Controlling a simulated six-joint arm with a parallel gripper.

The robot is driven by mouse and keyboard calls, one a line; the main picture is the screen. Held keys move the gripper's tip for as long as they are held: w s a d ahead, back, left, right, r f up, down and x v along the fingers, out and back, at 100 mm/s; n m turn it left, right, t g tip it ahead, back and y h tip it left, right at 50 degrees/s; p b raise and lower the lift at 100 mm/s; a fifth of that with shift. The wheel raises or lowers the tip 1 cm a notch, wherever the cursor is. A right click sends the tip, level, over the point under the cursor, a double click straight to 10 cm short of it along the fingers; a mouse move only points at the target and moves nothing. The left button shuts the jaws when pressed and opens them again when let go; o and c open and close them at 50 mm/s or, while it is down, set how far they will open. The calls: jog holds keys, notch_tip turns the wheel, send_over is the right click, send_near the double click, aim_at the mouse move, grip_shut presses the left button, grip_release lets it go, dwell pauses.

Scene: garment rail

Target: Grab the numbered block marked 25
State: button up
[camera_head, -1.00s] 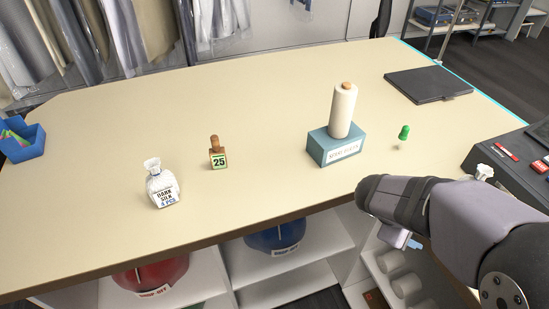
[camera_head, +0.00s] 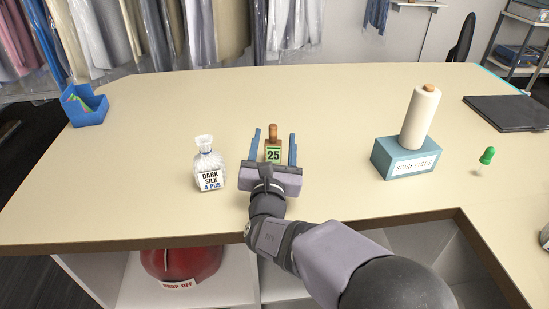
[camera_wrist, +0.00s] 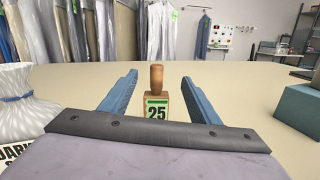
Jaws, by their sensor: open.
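The numbered block (camera_head: 273,153) is a small wooden stamp-like block with a round knob on top and a green label reading 25. It stands upright on the beige table. In the wrist view the block (camera_wrist: 156,104) is centred between the fingers. My gripper (camera_head: 273,139) is open, with one blue finger on each side of the block and a visible gap on both sides. The fingers (camera_wrist: 158,85) also show in the wrist view. The block's lower part is hidden behind the gripper's palm in the wrist view.
A white bag marked "DARK SILK 4 PCS" (camera_head: 209,166) stands close left of my gripper. A blue-green box with a white roll (camera_head: 405,158) stands to the right, near a green peg (camera_head: 487,156). A blue bin (camera_head: 84,106) is far left. Table beyond the block is clear.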

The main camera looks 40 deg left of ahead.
aim_at(270, 147)
jog(key=f, duration=0.1)
jog(key=f+n, duration=0.1)
jog(key=a+f+g, duration=0.1)
jog(key=shift+s+n+b, duration=0.35)
jog(key=shift+n, duration=0.05)
jog(key=shift+w+d+p+x, duration=0.15)
jog(key=shift+p+x, duration=0.55)
jog(key=shift+x, duration=1.1)
jog(key=shift+w+d+p+x, duration=0.15)
jog(key=shift+p+x, duration=0.5)
jog(key=shift+x, duration=1.15)
jog(key=c, duration=1.1)
